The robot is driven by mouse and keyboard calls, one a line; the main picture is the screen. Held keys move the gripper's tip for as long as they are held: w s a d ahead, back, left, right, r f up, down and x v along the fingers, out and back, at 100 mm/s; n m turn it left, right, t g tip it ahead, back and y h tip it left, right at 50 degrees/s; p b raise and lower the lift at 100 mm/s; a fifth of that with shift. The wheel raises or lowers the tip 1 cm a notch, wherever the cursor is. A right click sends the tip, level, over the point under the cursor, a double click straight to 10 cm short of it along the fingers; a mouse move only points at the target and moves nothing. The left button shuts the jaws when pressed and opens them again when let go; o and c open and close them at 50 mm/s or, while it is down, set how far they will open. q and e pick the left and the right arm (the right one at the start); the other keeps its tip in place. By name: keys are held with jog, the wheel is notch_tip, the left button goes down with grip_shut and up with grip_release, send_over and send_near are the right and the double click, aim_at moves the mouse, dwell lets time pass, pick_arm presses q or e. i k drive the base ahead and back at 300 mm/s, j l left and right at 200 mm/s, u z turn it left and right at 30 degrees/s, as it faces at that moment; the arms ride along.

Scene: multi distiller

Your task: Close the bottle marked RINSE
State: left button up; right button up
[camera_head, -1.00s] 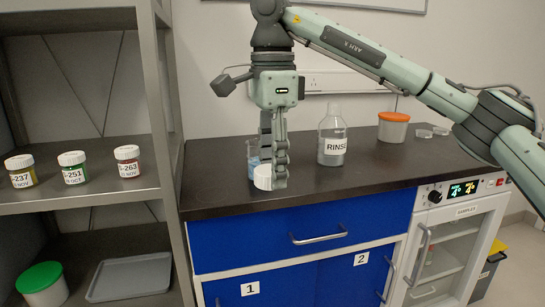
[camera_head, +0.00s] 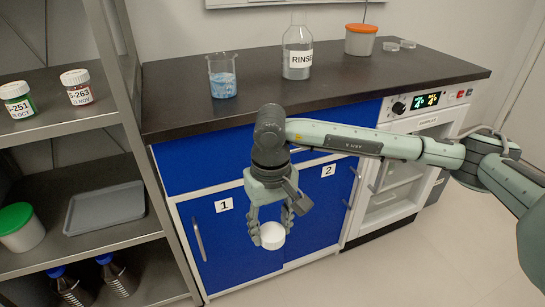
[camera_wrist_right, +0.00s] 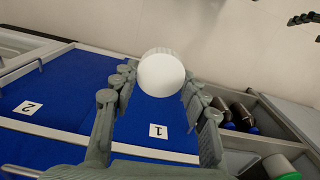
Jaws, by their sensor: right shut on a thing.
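The RINSE bottle (camera_head: 297,62) is clear with a white label and stands upright on the dark worktop. Its neck looks clear, with no cap visible on it. My right gripper (camera_head: 271,232) hangs in front of the blue cabinet doors, below the worktop edge and well apart from the bottle. It is shut on a round white cap (camera_head: 272,237). In the right wrist view the cap (camera_wrist_right: 161,75) sits between the fingertips. My left gripper does not show in the head view.
A beaker with blue contents (camera_head: 222,78) stands left of the bottle. An orange-lidded tub (camera_head: 359,42) and small clear dishes (camera_head: 399,45) stand to its right. A shelf rack (camera_head: 75,121) with labelled jars is at left. Floor (camera_head: 400,262) is clear at lower right.

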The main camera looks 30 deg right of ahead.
aim_at(297, 40)
jog(key=l+u, duration=0.15)
jog(key=l, duration=0.4)
jog(key=k+l+u, duration=0.15)
jog(key=l, duration=0.4)
jog(key=l+u, duration=0.15)
jog(key=l, duration=0.4)
jog(key=k+l+u, duration=0.2)
jog(key=l, duration=0.3)
jog(key=i, duration=0.1)
